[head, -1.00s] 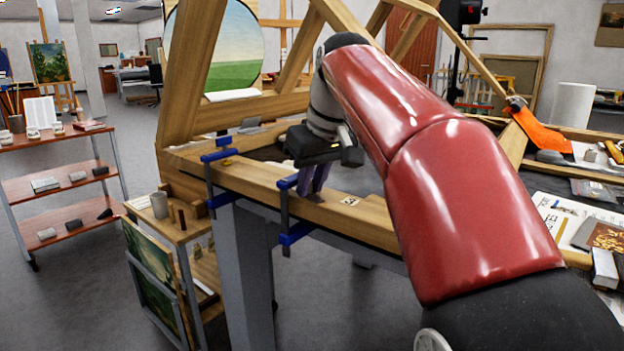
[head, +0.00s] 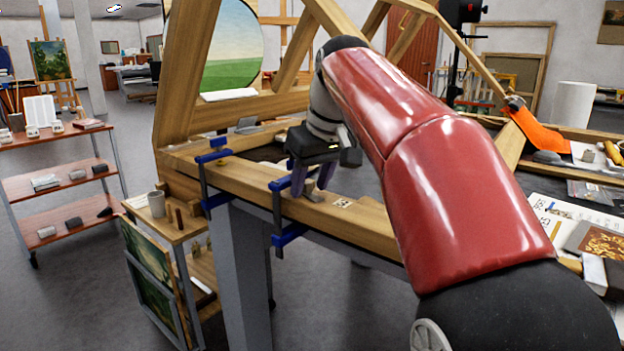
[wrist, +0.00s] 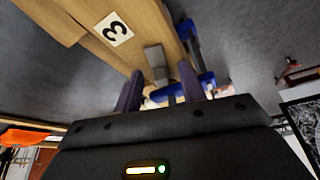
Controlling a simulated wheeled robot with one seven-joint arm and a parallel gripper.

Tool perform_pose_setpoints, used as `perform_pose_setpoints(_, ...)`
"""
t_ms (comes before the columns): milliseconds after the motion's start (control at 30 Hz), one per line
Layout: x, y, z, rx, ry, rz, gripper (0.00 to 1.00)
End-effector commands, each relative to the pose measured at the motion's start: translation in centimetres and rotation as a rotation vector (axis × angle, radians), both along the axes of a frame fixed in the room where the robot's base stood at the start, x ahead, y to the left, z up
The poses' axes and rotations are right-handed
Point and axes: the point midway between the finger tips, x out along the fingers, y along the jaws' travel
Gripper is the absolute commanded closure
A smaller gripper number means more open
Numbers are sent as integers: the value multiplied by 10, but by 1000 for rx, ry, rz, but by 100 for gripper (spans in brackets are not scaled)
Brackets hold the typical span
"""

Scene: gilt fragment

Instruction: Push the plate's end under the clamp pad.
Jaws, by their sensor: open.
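The small grey metal plate (head: 313,196) lies on the wooden beam, just right of the nearer blue clamp (head: 284,236). In the wrist view the plate (wrist: 155,60) shows between my fingertips, with the blue clamp (wrist: 196,45) just right of it. My gripper (head: 312,184) points down at the beam with its two purple fingers apart; it also shows in the wrist view (wrist: 159,72). I cannot tell whether a finger touches the plate. The clamp pad is not clearly visible, and whether the plate's end is under it cannot be told.
A label with a 3 (head: 342,203) is on the beam right of the plate. A second blue clamp (head: 211,180) grips the beam farther left. A small wooden cart (head: 187,232) with a cup stands below left. The beam right of the label is bare.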

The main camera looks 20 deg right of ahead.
Motion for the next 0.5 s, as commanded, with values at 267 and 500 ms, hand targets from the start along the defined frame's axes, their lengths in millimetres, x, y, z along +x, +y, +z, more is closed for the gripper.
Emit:
perform_pose_setpoints(267, 0, 0, 1, 0, -1, 0, 57)
perform_pose_setpoints(500, -10, -4, 29, 0, -4, -1, 57)
